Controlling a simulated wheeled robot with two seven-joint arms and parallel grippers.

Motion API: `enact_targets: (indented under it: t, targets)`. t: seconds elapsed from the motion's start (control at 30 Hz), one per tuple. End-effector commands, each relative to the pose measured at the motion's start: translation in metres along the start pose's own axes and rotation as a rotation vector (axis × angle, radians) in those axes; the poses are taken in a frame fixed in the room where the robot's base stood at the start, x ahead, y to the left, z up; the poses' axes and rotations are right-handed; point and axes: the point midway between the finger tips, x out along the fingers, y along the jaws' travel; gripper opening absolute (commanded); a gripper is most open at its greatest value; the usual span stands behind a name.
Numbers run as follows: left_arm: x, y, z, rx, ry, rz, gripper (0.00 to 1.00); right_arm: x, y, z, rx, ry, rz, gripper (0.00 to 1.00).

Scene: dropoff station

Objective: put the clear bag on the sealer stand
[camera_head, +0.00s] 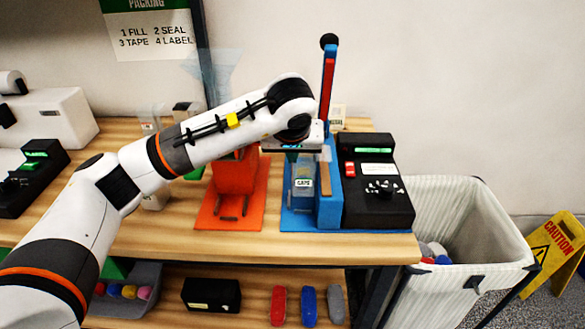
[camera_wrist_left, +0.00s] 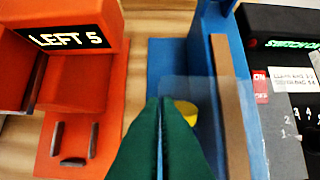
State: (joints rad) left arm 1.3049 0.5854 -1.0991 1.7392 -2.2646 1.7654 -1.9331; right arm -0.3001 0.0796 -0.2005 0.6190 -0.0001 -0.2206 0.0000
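The clear bag (camera_head: 303,172) carries a label reading CAPS and hangs upright below my left gripper (camera_head: 294,153), over the blue base of the sealer stand (camera_head: 328,205). I cannot tell whether its bottom touches the base. In the left wrist view the green fingers of my left gripper (camera_wrist_left: 162,100) are pressed together on the clear film of the bag (camera_wrist_left: 212,92), with something yellow inside. The sealer stand's blue upright (camera_wrist_left: 207,60) and brown strip are just right of the fingers. My right gripper is not in view.
An orange dispenser (camera_head: 240,172), marked LEFT 5 in the wrist view, stands left of the sealer stand. A black switch box (camera_head: 375,200) adjoins it on the right. The raised red lever (camera_head: 327,85) stands behind. A white bin (camera_head: 455,215) is beyond the table's right end.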

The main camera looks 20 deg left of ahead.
Motion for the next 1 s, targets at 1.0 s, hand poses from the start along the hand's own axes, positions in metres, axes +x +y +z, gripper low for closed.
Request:
enact_targets:
  t: [1.0]
  targets:
    - [0.037, 0.000, -0.022, 0.001, 0.000, 0.000, 0.24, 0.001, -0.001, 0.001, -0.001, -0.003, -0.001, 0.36]
